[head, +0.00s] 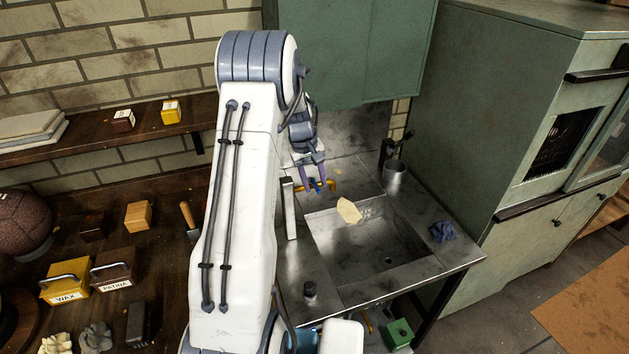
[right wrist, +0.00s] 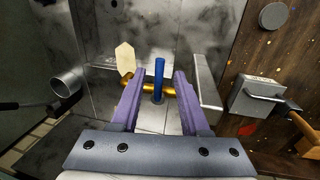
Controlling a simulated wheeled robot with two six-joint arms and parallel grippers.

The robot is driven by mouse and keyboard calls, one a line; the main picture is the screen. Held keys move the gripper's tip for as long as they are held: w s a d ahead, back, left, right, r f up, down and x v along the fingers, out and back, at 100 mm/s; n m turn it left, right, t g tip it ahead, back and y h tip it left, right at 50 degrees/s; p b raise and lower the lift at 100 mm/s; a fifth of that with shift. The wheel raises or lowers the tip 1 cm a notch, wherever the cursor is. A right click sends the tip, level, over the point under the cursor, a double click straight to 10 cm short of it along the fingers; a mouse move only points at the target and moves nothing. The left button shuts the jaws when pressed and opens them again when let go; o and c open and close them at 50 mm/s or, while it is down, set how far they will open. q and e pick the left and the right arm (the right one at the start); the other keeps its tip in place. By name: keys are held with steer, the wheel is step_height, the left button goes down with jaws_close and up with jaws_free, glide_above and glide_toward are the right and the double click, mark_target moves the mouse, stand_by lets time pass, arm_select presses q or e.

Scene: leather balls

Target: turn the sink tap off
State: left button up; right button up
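The tap's gold bar handle (right wrist: 147,86) and an upright blue post (right wrist: 159,78) sit at the sink's back edge. In the head view the gold handle (head: 331,185) shows small beside my gripper. My right gripper (right wrist: 158,74) is open, its purple fingers apart on either side of the blue post. It also shows in the head view (head: 318,187) over the tap. Whether a finger touches the handle I cannot tell. A silver bar (right wrist: 206,82), perhaps the spout, stands right of the fingers. The steel sink basin (head: 400,245) lies in front. My left gripper is out of view.
A pale flat piece (head: 349,210) shows at the basin's back left. A metal cup (head: 394,177) stands behind the basin and a blue cloth (head: 442,231) lies right of it. A green cabinet (head: 480,110) stands at the right. Blocks and tools crowd the wooden bench (head: 160,240) at left.

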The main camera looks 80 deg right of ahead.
step_height(320, 180, up, 10)
steer(key=w+a+b, duration=0.1)
steer(key=b, duration=0.2)
steer(key=shift+w, duration=0.4)
steer(key=shift+r, duration=0.1)
stand_by(0.3)
